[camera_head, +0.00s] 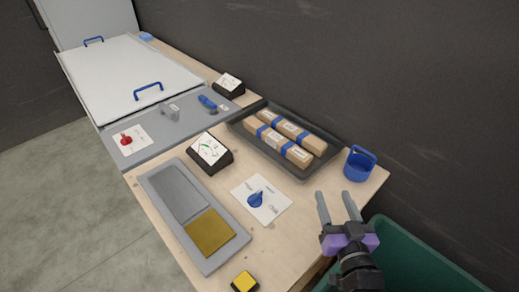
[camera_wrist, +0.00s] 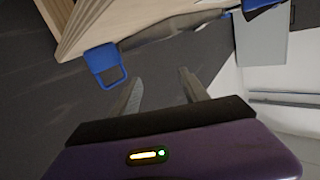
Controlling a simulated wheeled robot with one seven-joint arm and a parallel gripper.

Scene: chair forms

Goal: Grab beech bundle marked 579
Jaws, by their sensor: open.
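Two beech bundles lie side by side in a dark tray (camera_head: 240,124) in the head view. The nearer bundle (camera_head: 268,136) and the farther bundle (camera_head: 310,139) each have blue bands and small white labels. The label print is too small to read, so I cannot tell which is marked 579. My gripper (camera_head: 337,194) is open and empty, near the table's right end, to the right of and apart from the tray. In the wrist view my gripper (camera_wrist: 158,85) shows two spread fingers with nothing between them.
A green bin (camera_head: 415,250) is below right. A gauge box (camera_head: 209,151), blue knob card (camera_head: 261,198) and yellow-panelled plate (camera_head: 176,190) occupy the table front. A dark wall rises behind.

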